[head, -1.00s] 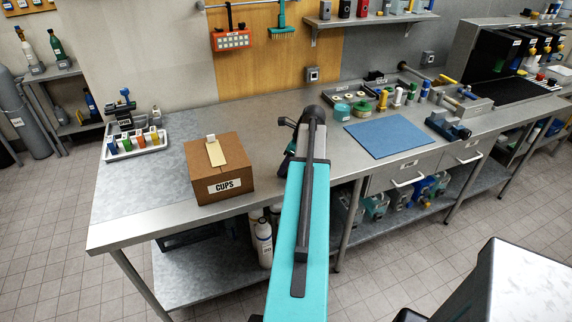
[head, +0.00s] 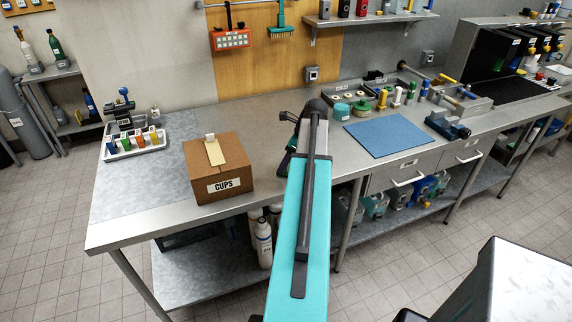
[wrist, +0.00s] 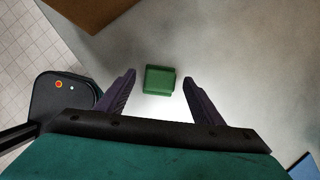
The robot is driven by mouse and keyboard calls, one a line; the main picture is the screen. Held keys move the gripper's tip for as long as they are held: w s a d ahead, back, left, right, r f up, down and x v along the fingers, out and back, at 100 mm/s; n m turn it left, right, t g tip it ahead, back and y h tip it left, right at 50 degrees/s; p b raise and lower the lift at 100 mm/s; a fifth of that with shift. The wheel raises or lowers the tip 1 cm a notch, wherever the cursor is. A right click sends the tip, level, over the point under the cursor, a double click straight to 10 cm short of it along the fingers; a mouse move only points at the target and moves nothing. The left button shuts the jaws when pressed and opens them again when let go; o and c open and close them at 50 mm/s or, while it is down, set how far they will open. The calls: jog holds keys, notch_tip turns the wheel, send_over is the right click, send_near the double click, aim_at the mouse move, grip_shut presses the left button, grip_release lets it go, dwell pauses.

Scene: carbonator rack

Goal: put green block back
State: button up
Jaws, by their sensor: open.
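In the wrist view a small green block (wrist: 160,79) lies on the grey metal bench top. My gripper (wrist: 158,80) is open, with its two dark fingers to the left and right of the block's near side. I cannot tell how far above the bench the fingertips are. In the head view my teal arm hides the block. Part of my gripper (head: 288,150) shows there beside the arm, above the bench. A white tray (head: 135,151) with several small coloured blocks stands at the left of the bench.
A cardboard box marked CUPS (head: 220,170) stands on the bench left of my arm; it also shows at the top of the wrist view (wrist: 92,10). A blue mat (head: 388,139) lies to the right. Bench top (head: 255,120) behind the box is bare.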

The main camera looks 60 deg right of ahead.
jog(key=b+v, duration=0.2)
jog(key=v, duration=0.8)
dwell(0.8)
